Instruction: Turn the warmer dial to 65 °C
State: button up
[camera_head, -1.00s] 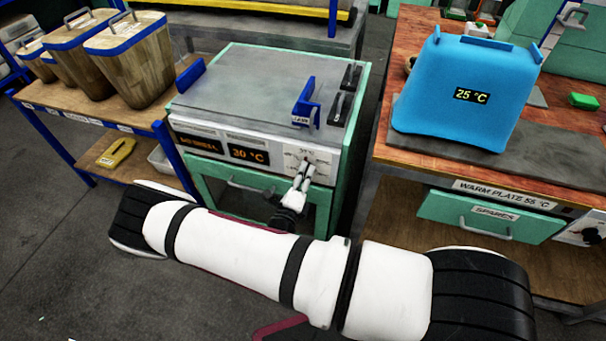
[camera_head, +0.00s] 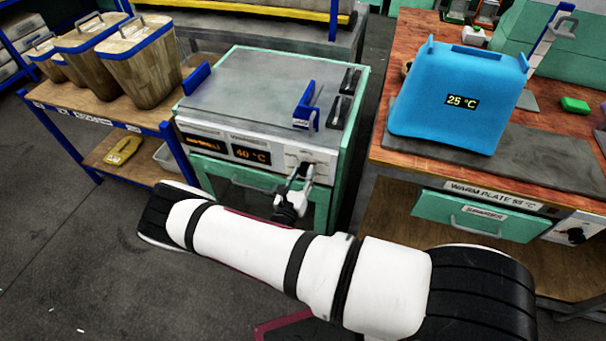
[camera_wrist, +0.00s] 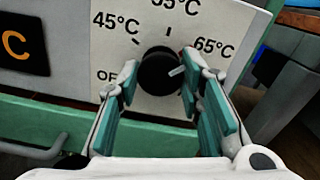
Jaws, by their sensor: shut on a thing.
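The warmer dial (camera_wrist: 157,74) is a round black knob on a white panel marked OFF, 45 °C, 55 °C and 65 °C. Its pale pointer points right and slightly up, on the 65 °C side. The right finger partly covers that side, so exact alignment is unclear. My gripper (camera_wrist: 160,69) is shut on the dial, one teal-padded finger on each side. In the head view my gripper (camera_head: 300,178) is at the warmer's front panel and hides the dial. The warmer (camera_head: 250,85) has a grey top, and its orange display (camera_head: 251,155) reads 40 °C.
A blue container (camera_head: 460,115) reading 25 °C stands on the bench at right, above a drawer (camera_head: 475,218) and a "WARM PLATE 55 °C" label. Wooden bins (camera_head: 140,65) stand on the left shelf. A horizontal handle (camera_wrist: 35,150) lies below the panel.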

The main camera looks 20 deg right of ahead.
jog(key=shift+s+m+p, duration=0.1)
jog(key=shift+m+p, duration=0.35)
jog(key=shift+m, duration=0.75)
jog(key=shift+f, duration=0.1)
jog(key=o, duration=1.2)
jog(key=shift+c, duration=0.2)
jog(key=v, duration=1.2)
